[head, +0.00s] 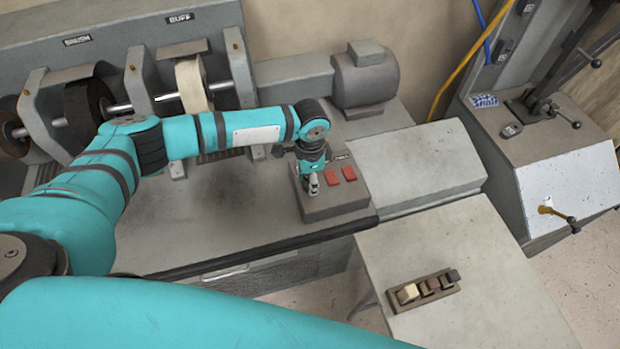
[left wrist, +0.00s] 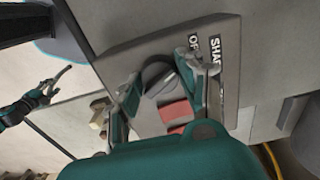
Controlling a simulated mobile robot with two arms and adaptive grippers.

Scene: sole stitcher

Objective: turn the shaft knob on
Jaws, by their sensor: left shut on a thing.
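The shaft knob (left wrist: 158,77) is a dark round knob on the grey control box (head: 340,200). In the left wrist view it sits between the two fingers of my left gripper (left wrist: 158,88), which is shut on it. Partly covered labels reading "SHA" and "OF" lie beside it. In the head view my left gripper (head: 313,190) points down onto the left part of the box and hides the knob.
Two red switches (head: 341,175) sit right beside the knob on the same box. Buffing wheels (head: 191,84) and a motor (head: 366,75) stand behind. A side table (head: 450,250) holds a small wooden rack (head: 424,289) with blocks. A machine stands at the right.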

